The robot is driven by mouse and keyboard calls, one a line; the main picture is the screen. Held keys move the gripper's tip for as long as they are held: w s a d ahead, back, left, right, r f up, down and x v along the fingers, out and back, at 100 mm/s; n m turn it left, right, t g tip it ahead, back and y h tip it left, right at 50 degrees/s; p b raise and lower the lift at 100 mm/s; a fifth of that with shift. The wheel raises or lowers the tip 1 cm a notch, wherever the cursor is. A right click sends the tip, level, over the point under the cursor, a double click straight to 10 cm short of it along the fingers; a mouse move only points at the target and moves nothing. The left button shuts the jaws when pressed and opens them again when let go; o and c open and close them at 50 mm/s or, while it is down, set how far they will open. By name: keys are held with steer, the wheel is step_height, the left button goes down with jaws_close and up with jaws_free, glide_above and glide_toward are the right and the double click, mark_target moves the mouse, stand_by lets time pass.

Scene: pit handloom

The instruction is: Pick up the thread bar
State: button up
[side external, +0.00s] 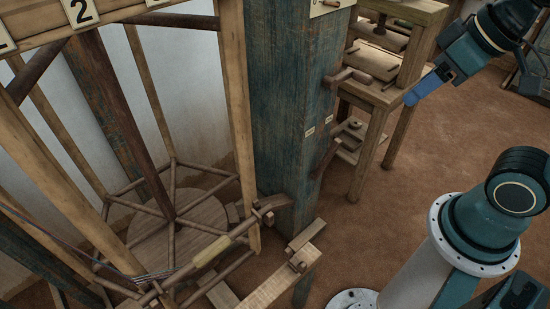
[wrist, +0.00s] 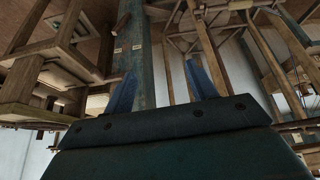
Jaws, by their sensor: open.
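A slim wooden bar with a pale yellow middle section (side external: 205,254) slants across the bottom of the side external view. Thin threads gather at its lower left end, and its upper right end is close to the blue-green post; it looks like the thread bar. My gripper (side external: 417,94) is high at the upper right of that view, well apart from the bar. In the wrist view its two blue fingers (wrist: 160,68) stand wide apart with nothing held between them. I cannot make out the bar for certain in the wrist view.
A thick blue-green post (side external: 290,110) with pegs stands between the bar and my gripper; it also shows in the wrist view (wrist: 144,60). A wooden bench frame (side external: 378,92) stands behind it. A round wooden disc (side external: 165,232) lies inside the slanted poles. Brown floor (side external: 400,220) is open at right.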

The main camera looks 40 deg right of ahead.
steer(key=w+a+f+n+g+y, duration=0.1)
steer(key=w+a+f+n+y, duration=0.1)
steer(key=w+a+f+n, duration=0.5)
steer(key=w+a+f+n+y, duration=0.2)
steer(key=w+a+f+n, duration=0.3)
steer(key=w, duration=0.4)
steer(key=n+g+y, duration=0.1)
steer(key=n+y, duration=0.2)
steer(key=n, duration=0.3)
glide_toward(215, 247)
steer(key=shift+v, duration=1.8)
steer(key=shift+w+a+r, duration=0.15)
steer(key=shift+a, duration=0.1)
steer(key=shift+x, duration=4.2)
steer(key=shift+d, duration=0.1)
